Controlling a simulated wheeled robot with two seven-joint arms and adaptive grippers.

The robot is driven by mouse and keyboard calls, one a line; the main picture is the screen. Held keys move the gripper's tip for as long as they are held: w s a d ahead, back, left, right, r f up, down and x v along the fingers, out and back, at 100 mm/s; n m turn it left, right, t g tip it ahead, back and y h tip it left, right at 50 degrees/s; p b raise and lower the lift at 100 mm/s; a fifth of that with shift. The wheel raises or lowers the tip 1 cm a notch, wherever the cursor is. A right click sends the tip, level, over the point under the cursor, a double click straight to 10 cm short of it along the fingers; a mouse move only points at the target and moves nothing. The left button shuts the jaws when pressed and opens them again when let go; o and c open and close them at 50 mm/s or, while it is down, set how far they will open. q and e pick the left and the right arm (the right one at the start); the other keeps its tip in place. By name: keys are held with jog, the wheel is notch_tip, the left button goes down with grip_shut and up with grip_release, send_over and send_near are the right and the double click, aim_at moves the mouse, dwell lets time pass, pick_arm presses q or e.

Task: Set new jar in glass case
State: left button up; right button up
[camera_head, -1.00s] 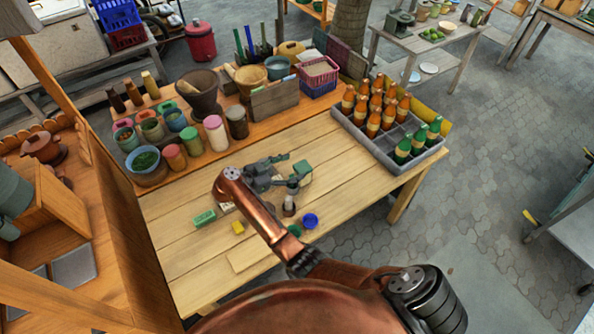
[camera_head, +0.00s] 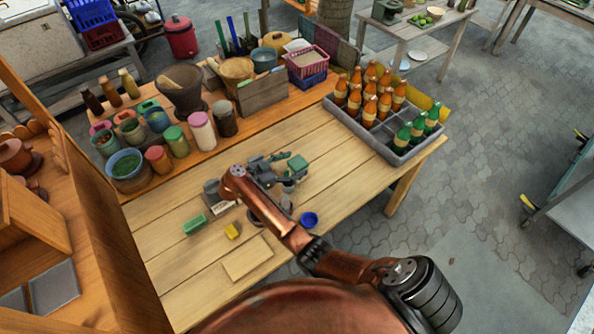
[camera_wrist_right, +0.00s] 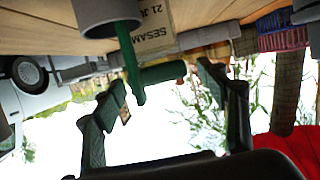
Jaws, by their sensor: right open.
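My right gripper (camera_head: 284,171) is over the middle of the wooden table, partly hidden by its copper arm. Its dark green fingers stand apart in the right wrist view (camera_wrist_right: 168,108), with nothing clearly held between them. A small jar (camera_head: 287,203) on the table is partly covered by the arm. Lidded jars stand along the back, including a pink-lidded one (camera_head: 201,131) and a green-lidded one (camera_head: 177,141). I cannot tell which jar is the new one. No glass case is clearly identifiable; a wooden shelved cabinet (camera_head: 110,220) stands at the left. My left gripper is out of view.
A grey crate (camera_head: 398,153) of orange and green bottles sits at the table's right end. A green block (camera_head: 194,225), yellow block (camera_head: 232,231) and blue lid (camera_head: 309,219) lie near the arm. The table's front left is mostly clear.

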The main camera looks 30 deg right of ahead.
jog(key=shift+x, duration=1.15)
jog(key=shift+c, duration=0.6)
jog(key=c, duration=1.3)
jog(key=shift+c, duration=0.9)
jog(key=shift+r, duration=0.1)
